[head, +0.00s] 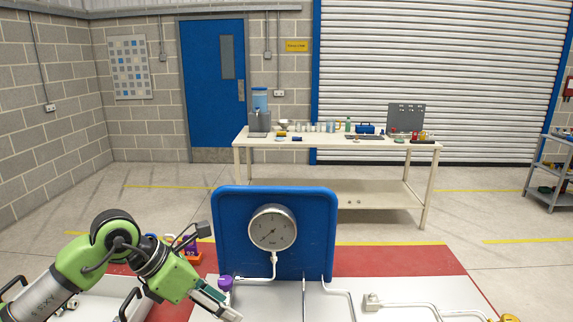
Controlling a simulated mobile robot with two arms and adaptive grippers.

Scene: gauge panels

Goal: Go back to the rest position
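My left arm, green and black, comes in from the left, and its gripper (220,303) points down and to the right at the lower edge of the view. I cannot tell whether its fingers are open or shut. A purple knob (225,283) is just above and beside this gripper; I cannot tell whether they touch. The round pressure gauge (272,228) is mounted on the blue panel (315,210), right of the arm. My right gripper is not in view.
A grey bench top (400,292) with white pipes lies in front of the panel. A yellow part (508,318) shows at the lower right edge. A cream worktable (330,145) with tools stands behind. A shelf rack (550,180) is at right. Open floor lies between.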

